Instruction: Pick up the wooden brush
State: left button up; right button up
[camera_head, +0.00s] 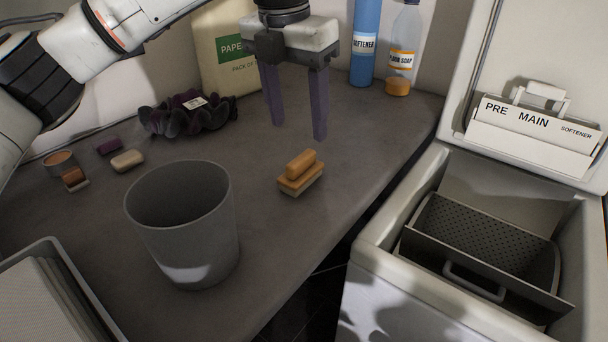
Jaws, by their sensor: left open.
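The wooden brush (301,174) lies on the grey counter, right of the middle, near the counter's right edge. It has an orange-brown wooden body with a raised grip on top and paler bristles below. My left gripper (297,130) points down above and behind the brush, with its two purple fingers apart and nothing between them. The fingertips are clear of the brush. My right gripper does not show.
A grey bin (185,225) stands left of the brush. A dark purple scrunched item (188,117), a soap bar (127,161), a blue softener bottle (365,45) and a floor soap bottle (402,55) are on the counter. An open toploader (400,208) stands at right, beyond a gap.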

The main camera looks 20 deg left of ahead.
aim_at(301, 157)
pick_arm(q)
jog(key=f, duration=0.6)
jog(key=w+f, duration=0.1)
jog(key=f, duration=0.2)
jog(key=shift+d, duration=0.15)
jog(key=c, duration=1.2)
jog(key=shift+r, duration=5)
